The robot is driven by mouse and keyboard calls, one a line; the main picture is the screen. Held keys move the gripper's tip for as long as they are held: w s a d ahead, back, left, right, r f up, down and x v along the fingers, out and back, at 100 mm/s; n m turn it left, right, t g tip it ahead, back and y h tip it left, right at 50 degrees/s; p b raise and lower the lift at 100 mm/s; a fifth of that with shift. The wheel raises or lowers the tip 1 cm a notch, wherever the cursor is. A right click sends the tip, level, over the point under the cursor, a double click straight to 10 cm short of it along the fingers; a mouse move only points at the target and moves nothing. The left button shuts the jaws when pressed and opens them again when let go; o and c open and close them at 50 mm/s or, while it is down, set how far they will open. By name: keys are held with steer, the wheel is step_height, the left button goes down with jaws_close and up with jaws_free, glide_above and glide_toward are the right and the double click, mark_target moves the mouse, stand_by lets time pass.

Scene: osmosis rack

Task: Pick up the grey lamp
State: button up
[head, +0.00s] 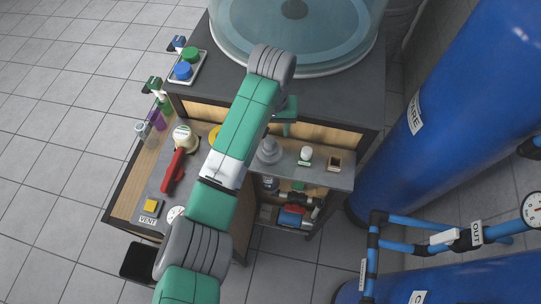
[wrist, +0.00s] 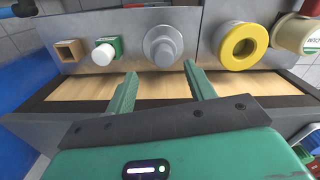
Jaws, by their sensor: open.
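The grey lamp (head: 269,150) stands on the metal shelf of the rack, just right of my arm in the head view. In the wrist view the lamp (wrist: 163,47) is a round grey piece with a domed knob, seen between and beyond my fingertips. My gripper (wrist: 160,72) is open and empty, its two green fingers pointing toward the lamp with a gap left before it. In the head view my gripper (head: 286,127) shows partly beside my arm, on the cabinet-top side of the lamp.
In the wrist view a yellow ring (wrist: 242,46) stands right of the lamp, and a white-and-green piece (wrist: 106,49) and a wooden square (wrist: 70,51) stand left. A wooden board (wrist: 150,88) lies below the fingers. A large glass tank (head: 295,30) stands on the cabinet.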

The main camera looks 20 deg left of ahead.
mark_target(270, 140)
steer(key=f, duration=0.3)
steer(key=f+b, duration=0.1)
steer(key=shift+s+a+f, duration=0.15)
steer(key=shift+a+f, duration=0.2)
steer(key=shift+f, duration=0.25)
steer(key=c, duration=0.9)
steer(key=shift+o, duration=0.2)
steer(key=shift+r, duration=0.2)
step_height(270, 140, up, 28)
steer(key=p, duration=1)
steer(key=shift+f, duration=0.15)
steer(key=shift+d, duration=0.1)
